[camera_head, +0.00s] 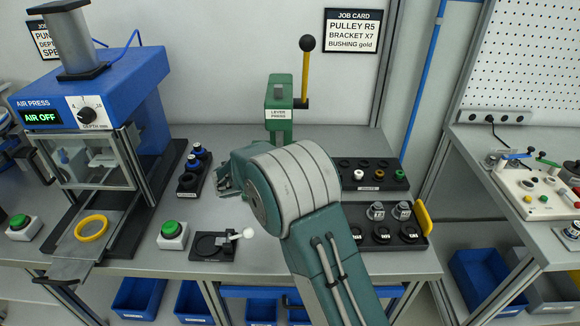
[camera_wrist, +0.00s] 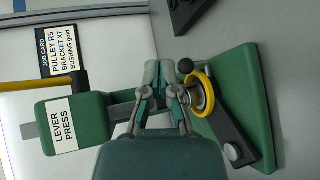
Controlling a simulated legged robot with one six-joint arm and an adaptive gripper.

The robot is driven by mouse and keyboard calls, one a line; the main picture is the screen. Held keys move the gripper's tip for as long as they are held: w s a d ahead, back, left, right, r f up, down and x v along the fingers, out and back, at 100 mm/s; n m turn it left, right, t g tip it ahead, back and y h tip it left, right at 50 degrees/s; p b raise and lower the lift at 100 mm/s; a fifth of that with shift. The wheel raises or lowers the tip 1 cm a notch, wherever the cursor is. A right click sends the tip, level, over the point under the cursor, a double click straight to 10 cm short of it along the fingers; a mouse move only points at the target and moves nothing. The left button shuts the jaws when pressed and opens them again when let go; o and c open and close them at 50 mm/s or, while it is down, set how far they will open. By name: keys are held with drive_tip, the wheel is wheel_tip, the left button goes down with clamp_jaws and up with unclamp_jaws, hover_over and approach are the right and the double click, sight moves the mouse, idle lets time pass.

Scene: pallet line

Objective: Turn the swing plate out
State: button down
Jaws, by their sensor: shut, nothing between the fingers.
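The green lever press (camera_head: 279,132) stands at the back of the bench, its lower part hidden behind my arm in the head view. In the wrist view its green head (camera_wrist: 78,124) is at left and its green base (camera_wrist: 247,75) at right. A dark bar, apparently the swing plate (camera_wrist: 229,130), lies over the base. A yellow ring (camera_wrist: 208,104) around a metallic part sits on it. My gripper (camera_wrist: 167,72) is shut and empty, its fingertips beside the ring and a small black ball; contact cannot be told. In the head view my gripper (camera_head: 226,182) is partly hidden.
The blue air press (camera_head: 120,85) stands at left with another yellow ring (camera_head: 91,228) on its slide. Black trays with parts (camera_head: 375,174) lie right of my arm. A green button (camera_head: 172,230) and a small black fixture (camera_head: 209,247) are near the front edge.

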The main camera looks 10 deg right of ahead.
drive_tip(key=w+a+f+t, duration=0.1)
drive_tip(key=f, duration=0.1)
drive_tip(key=w+a+f+n+t, duration=0.1)
drive_tip(key=w+a+f, duration=0.1)
drive_tip(key=w+a+f+n+t, duration=0.1)
drive_tip(key=a+f, duration=0.1)
drive_tip(key=shift+w+a+f, duration=0.2)
drive_tip(key=shift+w+f, duration=0.05)
drive_tip(key=shift+w, duration=0.1)
drive_tip(key=shift+d, duration=0.1)
drive_tip(key=x, duration=1)
drive_tip(key=shift+r, duration=0.25)
drive_tip(key=shift+s+d+h, duration=0.1)
drive_tip(key=shift+s+h, duration=0.05)
drive_tip(key=shift+h, duration=0.15)
